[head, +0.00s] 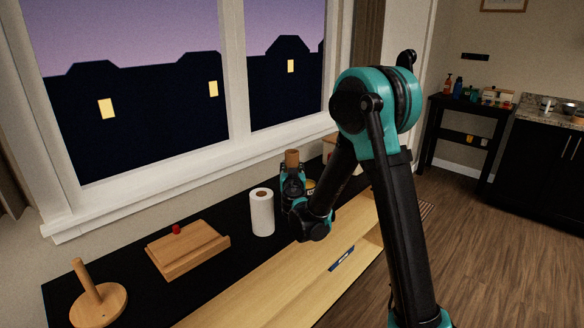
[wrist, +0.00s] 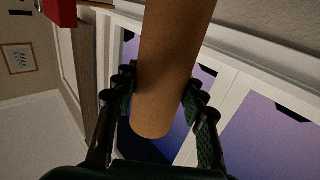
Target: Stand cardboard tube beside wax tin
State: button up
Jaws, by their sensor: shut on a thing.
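The brown cardboard tube (head: 292,158) stands upright, its top end showing above my gripper (head: 292,183) in the head view. In the wrist view the tube (wrist: 168,75) runs between the two fingers of my gripper (wrist: 163,95), which are shut on it. My gripper hides its lower part in the head view, so I cannot tell if it touches the counter. A small tin with a yellowish band, likely the wax tin (head: 310,185), sits just right of my gripper, partly hidden by my arm.
A white paper roll (head: 262,212) stands close left of my gripper on the black counter top (head: 215,268). Further left are a wooden board (head: 188,250) with a small red thing (head: 176,229) and a wooden peg stand (head: 97,303). A blue item (head: 342,258) lies on the lower wooden surface.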

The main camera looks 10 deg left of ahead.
jog(key=shift+f, duration=0.15)
jog(key=o, duration=0.8)
jog(key=shift+o, duration=0.2)
